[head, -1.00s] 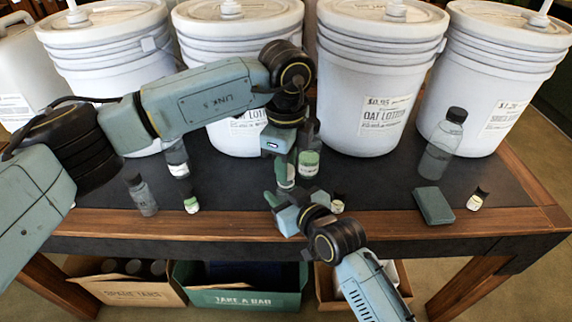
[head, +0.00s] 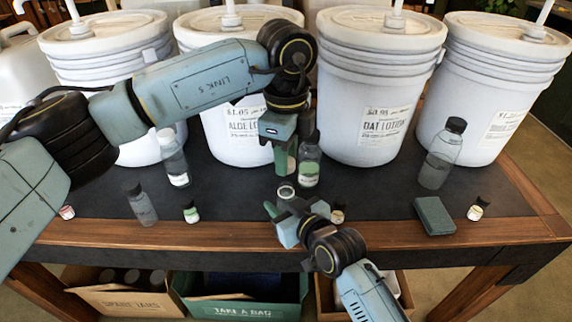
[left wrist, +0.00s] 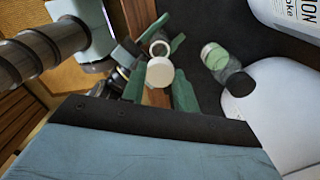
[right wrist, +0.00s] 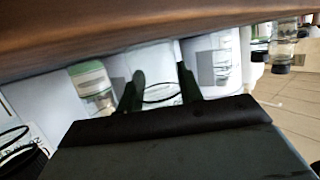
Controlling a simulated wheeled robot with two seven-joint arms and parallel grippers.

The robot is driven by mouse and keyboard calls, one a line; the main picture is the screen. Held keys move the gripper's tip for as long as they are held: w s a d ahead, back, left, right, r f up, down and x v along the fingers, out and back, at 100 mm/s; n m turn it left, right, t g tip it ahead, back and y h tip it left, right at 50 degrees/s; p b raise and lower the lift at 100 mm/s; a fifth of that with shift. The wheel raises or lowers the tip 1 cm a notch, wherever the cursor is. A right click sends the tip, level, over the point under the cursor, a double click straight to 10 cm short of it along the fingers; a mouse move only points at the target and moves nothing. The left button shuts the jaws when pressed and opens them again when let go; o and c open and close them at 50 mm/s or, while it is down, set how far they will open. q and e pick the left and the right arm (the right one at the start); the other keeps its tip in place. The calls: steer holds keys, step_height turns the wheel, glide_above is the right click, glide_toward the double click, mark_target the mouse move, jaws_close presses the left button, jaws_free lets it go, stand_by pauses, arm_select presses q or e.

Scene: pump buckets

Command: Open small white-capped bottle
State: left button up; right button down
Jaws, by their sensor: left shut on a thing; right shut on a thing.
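The small bottle (head: 287,191) shows its round open mouth in the head view, held by my right gripper (head: 285,208) above the table's front edge. The mouth also shows as a pale ring in the left wrist view (left wrist: 159,48), between the right gripper's green fingers. My left gripper (head: 284,168) is above it, pointing down. In the left wrist view a round white cap (left wrist: 160,73) sits between the left gripper's fingers, apart from the bottle mouth. In the right wrist view the bottle (right wrist: 162,93) looks clear and faint between the fingers.
A dark-capped bottle with a green label (head: 309,165) stands close behind the grippers. A clear bottle (head: 440,155), a green box (head: 434,215) and several small bottles stand on the dark table (head: 370,190). Large white pump buckets (head: 367,90) line the back.

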steer(key=c, duration=0.9)
jaws_free()
steer(key=shift+o, duration=0.2)
